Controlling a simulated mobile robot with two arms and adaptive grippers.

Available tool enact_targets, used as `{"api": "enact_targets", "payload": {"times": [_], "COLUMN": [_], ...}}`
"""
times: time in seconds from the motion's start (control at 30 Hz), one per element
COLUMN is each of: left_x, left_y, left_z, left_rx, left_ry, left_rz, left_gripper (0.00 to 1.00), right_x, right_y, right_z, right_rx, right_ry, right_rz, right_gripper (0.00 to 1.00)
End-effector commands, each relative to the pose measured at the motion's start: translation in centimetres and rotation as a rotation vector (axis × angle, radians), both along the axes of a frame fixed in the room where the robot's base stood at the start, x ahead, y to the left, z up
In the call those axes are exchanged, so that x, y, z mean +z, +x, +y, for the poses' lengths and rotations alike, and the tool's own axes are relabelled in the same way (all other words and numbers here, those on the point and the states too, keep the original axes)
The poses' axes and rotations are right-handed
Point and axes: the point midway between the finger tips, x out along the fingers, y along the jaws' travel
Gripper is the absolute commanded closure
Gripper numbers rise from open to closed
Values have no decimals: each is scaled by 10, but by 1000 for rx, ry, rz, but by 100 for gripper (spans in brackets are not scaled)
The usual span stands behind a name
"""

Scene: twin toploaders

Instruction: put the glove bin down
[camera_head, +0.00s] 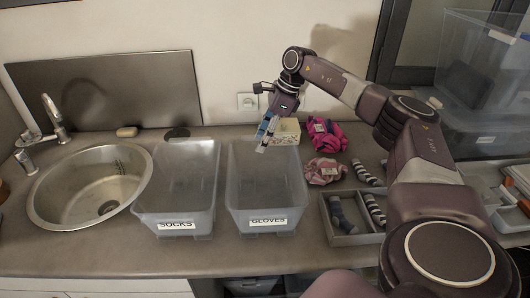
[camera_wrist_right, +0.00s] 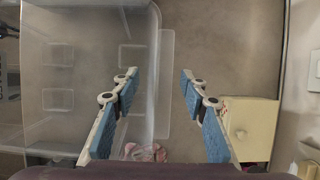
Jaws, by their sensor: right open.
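The glove bin (camera_head: 265,190) is a clear grey plastic tub with a "GLOVES" label (camera_head: 268,222) on its front. It stands upright on the counter and looks empty. My right gripper (camera_head: 266,138) is open at the bin's back right, its fingers pointing down by the back rim. In the right wrist view the open fingers (camera_wrist_right: 157,85) appear on either side of the line of a clear bin wall (camera_wrist_right: 153,50), which looks like the glove bin's. Nothing is held between them. Contact with the wall cannot be told. My left gripper is not in view.
A "SOCKS" bin (camera_head: 178,185) stands just left, beside the sink (camera_head: 92,185). A cream box (camera_head: 286,131), a bright pink bundle (camera_head: 328,134) and a paler pink one (camera_head: 325,171) lie to the right. A grey divided tray (camera_head: 345,239) holds rolled socks.

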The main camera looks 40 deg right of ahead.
Motion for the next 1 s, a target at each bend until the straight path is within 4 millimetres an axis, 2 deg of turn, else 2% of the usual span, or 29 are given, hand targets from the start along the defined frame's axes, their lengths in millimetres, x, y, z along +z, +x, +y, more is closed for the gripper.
{"api": "enact_targets", "payload": {"times": [0.6,0.93,1.0], "left_x": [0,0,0], "left_y": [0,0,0], "left_z": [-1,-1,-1], "left_rx": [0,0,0], "left_ry": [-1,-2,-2], "left_rz": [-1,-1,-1], "left_gripper": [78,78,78], "right_x": [-5,-5,-5], "right_y": [0,0,0], "right_z": [0,0,0], "right_rx": [0,0,0], "right_ry": [0,0,0], "right_rz": [0,0,0], "right_gripper": [61,97,100]}}
